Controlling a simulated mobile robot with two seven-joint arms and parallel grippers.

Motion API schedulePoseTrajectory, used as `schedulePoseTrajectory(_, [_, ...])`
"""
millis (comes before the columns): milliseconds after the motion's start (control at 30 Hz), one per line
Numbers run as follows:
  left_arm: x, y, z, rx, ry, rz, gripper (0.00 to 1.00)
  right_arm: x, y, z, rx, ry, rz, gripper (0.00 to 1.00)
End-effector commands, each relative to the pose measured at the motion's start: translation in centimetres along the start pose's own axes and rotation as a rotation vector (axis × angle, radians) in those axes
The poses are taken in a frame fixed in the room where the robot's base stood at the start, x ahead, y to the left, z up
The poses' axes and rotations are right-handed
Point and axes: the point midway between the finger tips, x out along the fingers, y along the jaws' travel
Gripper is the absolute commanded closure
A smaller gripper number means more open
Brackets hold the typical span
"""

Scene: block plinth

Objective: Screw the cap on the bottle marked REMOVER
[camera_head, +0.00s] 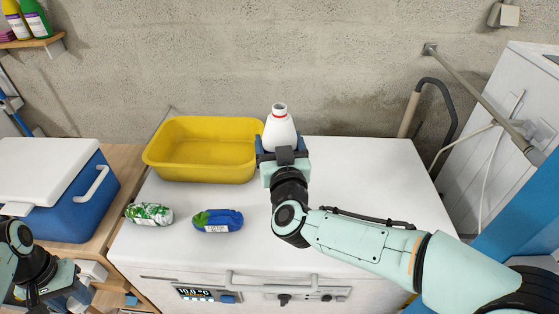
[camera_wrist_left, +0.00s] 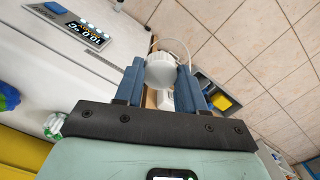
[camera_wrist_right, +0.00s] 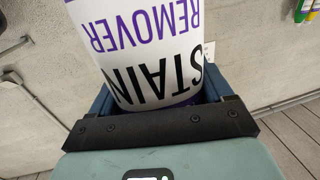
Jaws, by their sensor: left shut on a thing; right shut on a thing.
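The white bottle (camera_head: 280,133) is upright above the back of the white worktop, its open neck ringed in red. In the right wrist view the bottle (camera_wrist_right: 143,50) shows the words STAIN REMOVER, upside down in the picture. My right gripper (camera_head: 284,156) is shut around its lower body; I cannot tell whether its base touches the top. My left gripper (camera_wrist_left: 162,78) is shut on a white ribbed cap (camera_wrist_left: 160,70), which sits between the blue fingertips. In the head view the left gripper is low at the left edge, far from the bottle.
A yellow basin (camera_head: 205,150) stands left of the bottle. A green-and-white pack (camera_head: 149,213) and a blue-and-green pack (camera_head: 218,220) lie in front of it on the white worktop (camera_head: 360,190). A blue cooler (camera_head: 75,205) with a white lid stands at left. The worktop's right side is clear.

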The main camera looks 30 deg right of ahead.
Motion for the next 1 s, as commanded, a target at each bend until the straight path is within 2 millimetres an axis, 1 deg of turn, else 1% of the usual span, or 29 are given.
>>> schedulePoseTrajectory(33, [-0.6, 0.0, 0.0, 0.000, 0.001, 0.000, 0.89, 0.0, 0.0, -1.3, 0.002, 0.005, 0.000, 0.69])
schedulePoseTrajectory(100, [-0.9, 0.0, 0.0, 0.000, 0.002, 0.000, 0.89, 0.0, 0.0, -2.2, 0.001, 0.004, 0.001, 0.69])
schedulePoseTrajectory(200, [-1.1, 0.0, 0.0, 0.000, 0.003, 0.000, 0.89, 0.0, 0.0, -2.9, 0.000, 0.003, 0.000, 0.69])
schedulePoseTrajectory(333, [-1.2, 0.0, 0.0, 0.000, 0.003, 0.000, 0.89, 0.0, 0.0, -3.2, 0.000, 0.002, 0.000, 0.69])
schedulePoseTrajectory(633, [-1.1, 0.0, 0.0, 0.000, 0.003, 0.000, 0.89, 0.0, 0.0, -3.2, 0.000, 0.002, 0.000, 0.69])
schedulePoseTrajectory(667, [-1.1, 0.0, 0.0, 0.000, 0.003, 0.000, 0.89, 0.0, 0.0, -3.2, 0.000, 0.002, 0.000, 0.30])
schedulePoseTrajectory(700, [-1.1, 0.0, 0.0, 0.000, 0.003, 0.000, 0.89, 0.0, 0.0, -3.2, 0.000, 0.002, 0.000, 0.43])
schedulePoseTrajectory(767, [-1.1, 0.0, 0.0, 0.000, 0.003, 0.000, 0.89, 0.0, 0.0, -3.2, 0.000, 0.002, 0.000, 0.63])
schedulePoseTrajectory(800, [-1.1, 0.0, 0.0, 0.000, 0.003, 0.000, 0.89, 0.0, 0.0, -3.2, 0.000, 0.002, 0.000, 0.75])
schedulePoseTrajectory(1000, [-1.2, 0.0, 0.0, 0.000, 0.003, 0.000, 0.89, 0.0, 0.0, -3.2, 0.000, 0.002, 0.000, 0.75])
